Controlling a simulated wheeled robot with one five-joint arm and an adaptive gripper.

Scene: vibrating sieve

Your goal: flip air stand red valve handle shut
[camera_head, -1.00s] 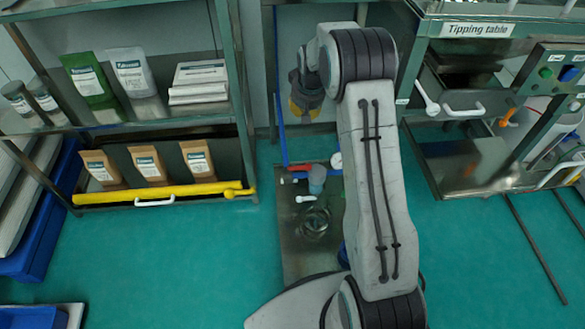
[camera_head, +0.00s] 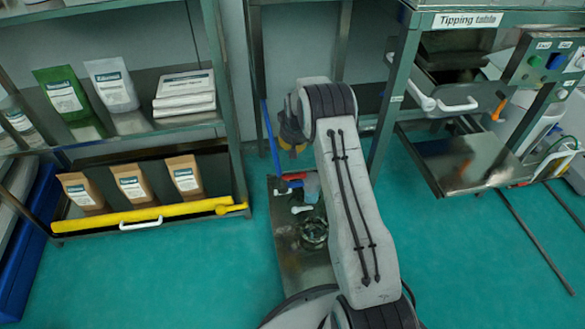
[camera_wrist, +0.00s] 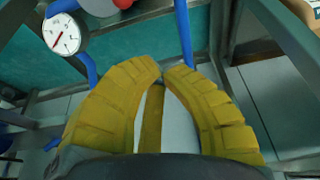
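The air stand's red valve handle (camera_head: 294,176) shows in the head view as a small red patch beside an upright blue pipe (camera_head: 270,138), above a steel base plate (camera_head: 290,265). In the wrist view a red part (camera_wrist: 123,3) is cut by the top edge, above a round white gauge (camera_wrist: 66,34). My gripper (camera_wrist: 164,70) points past the gauge, with its yellow fingertips almost meeting and nothing clearly held. In the head view my gripper (camera_head: 292,142) is above the red handle, apart from it and partly hidden by my arm. The handle's exact angle is too small to tell.
A shelf rack with a yellow bar (camera_head: 150,213) and several pouches stands at the left. The tipping table (camera_head: 468,20) with its control panel (camera_head: 545,65) is at the right.

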